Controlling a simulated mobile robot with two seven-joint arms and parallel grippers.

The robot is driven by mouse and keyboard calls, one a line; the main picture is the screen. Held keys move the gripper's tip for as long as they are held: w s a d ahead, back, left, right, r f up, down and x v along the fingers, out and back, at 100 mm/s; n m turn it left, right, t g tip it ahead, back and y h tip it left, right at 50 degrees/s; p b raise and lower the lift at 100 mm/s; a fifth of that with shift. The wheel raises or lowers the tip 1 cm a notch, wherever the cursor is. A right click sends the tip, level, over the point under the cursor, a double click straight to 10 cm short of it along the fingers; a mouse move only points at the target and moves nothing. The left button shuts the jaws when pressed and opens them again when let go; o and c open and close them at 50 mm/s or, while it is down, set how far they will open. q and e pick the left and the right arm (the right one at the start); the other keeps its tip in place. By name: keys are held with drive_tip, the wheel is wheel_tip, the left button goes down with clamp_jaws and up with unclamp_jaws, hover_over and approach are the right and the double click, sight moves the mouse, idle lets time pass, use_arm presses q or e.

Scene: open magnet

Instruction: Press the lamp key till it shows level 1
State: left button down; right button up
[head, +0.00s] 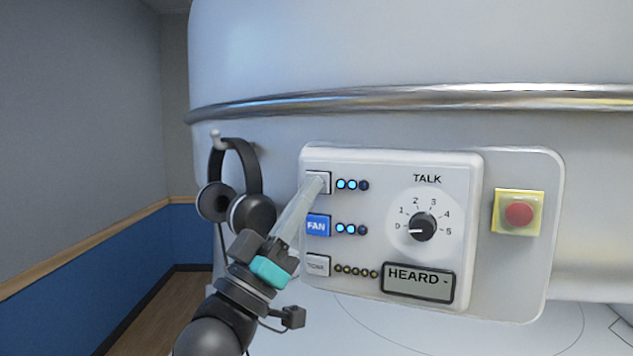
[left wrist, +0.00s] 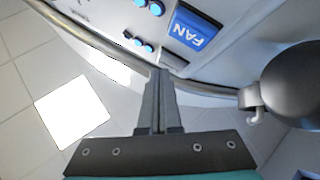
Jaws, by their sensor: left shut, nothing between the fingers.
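The lamp key (head: 325,188) is the white top key on the control panel, above the blue FAN key (head: 318,226). Its label is hidden behind my fingers. In the row of lights (head: 352,184) beside it, two are lit blue and the third is dark. My left gripper (head: 317,180) is shut and empty, its tips over the lamp key's face. I cannot tell whether they touch it. In the left wrist view, the shut fingers (left wrist: 160,75) point at the panel just beside the FAN key (left wrist: 193,27). My right gripper is not in view.
Headphones (head: 250,180) hang left of the panel, close to my left arm. A TONE key (head: 318,265) sits below FAN. A metal rail (head: 420,98) runs above.

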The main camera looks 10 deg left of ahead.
use_arm(q)
drive_tip(key=shift+w, duration=0.45)
idle(0.8)
drive_tip(key=shift+s, duration=0.1)
drive_tip(key=shift+s+a, duration=0.1)
drive_tip(key=shift+s, duration=0.65)
drive_tip(key=shift+p, duration=0.3)
drive_tip(key=s, duration=0.5)
drive_tip(key=shift+a, duration=0.4)
idle(1.9)
